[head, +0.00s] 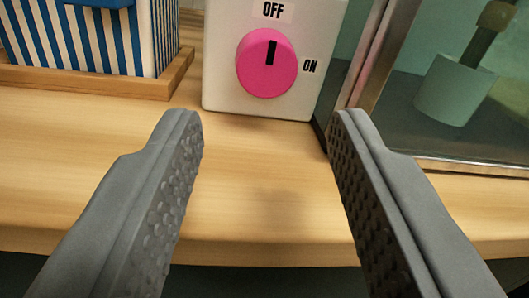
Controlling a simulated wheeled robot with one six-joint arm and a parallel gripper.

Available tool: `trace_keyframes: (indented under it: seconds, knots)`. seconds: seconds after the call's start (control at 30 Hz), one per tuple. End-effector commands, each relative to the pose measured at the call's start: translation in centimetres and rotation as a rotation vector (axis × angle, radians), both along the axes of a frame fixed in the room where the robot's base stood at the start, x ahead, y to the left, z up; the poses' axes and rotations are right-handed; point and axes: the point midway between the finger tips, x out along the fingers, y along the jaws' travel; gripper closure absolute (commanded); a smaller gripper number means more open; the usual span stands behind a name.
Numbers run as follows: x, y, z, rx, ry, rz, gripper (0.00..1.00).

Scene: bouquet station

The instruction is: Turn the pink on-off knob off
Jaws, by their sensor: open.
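The pink round knob (267,65) sits on the front of a white box (222,60) at the top middle. Its black pointer mark points up, tilted slightly right, toward the OFF label (272,11). The ON label (310,66) is to the knob's right. My gripper (264,125) is open and empty, its two grey fingers spread wide. The fingertips appear in front of and below the knob, one to each side, not touching it.
A blue-and-white striped container (110,40) stands on a wooden tray (150,88) at the left. A metal-framed glass panel (365,60) is close to the box's right, with a pale green pot (455,92) behind it. The wooden counter (255,170) between the fingers is bare.

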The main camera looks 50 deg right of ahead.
Motion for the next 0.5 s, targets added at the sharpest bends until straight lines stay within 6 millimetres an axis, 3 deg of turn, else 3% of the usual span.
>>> trace_keyframes:
  seconds: [0.3, 0.5]
  knots:
    - [-5.0, 4.0, -0.1, -0.001, -0.001, 0.002, 0.58]
    - [-7.2, 5.6, -0.2, -0.001, -0.001, 0.001, 0.58]
